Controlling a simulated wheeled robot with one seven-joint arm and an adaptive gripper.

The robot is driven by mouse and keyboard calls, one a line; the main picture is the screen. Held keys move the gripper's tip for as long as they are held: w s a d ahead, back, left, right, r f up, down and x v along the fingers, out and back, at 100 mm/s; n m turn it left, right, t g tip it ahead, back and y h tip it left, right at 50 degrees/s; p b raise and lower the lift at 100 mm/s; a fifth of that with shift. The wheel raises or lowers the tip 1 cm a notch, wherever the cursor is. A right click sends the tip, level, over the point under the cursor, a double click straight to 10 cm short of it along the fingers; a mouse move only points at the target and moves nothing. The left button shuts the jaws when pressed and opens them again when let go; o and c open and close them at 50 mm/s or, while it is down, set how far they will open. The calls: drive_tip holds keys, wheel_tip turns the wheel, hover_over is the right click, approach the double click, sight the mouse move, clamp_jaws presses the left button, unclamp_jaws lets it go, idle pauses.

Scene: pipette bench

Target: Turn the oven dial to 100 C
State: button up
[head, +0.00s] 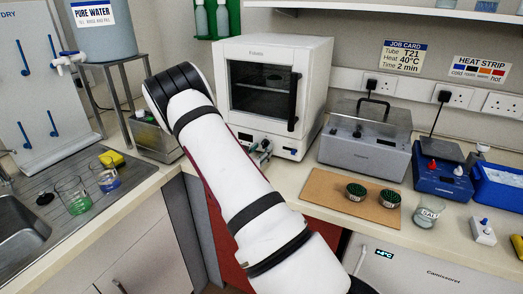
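The white oven (315,60) stands at the back of the bench, its dark glass door (262,88) closed and a black upright handle on the door's right side. My gripper (262,150) shows only in small part in front of the panel, beyond my white arm. Its fingers are too small and too covered to tell open from shut. I cannot make out the dial or its setting; that part of the panel is hidden by my arm and gripper.
A grey lidded bath (362,150) stands right of the oven. A brown board (322,188) with two green-topped pots lies in front. A blue balance (443,178) is further right. A sink (25,228), beakers and a water tank (103,38) are on the left.

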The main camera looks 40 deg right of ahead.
drive_tip(key=shift+w+d, duration=0.1)
drive_tip(key=shift+d, duration=0.2)
clamp_jaws()
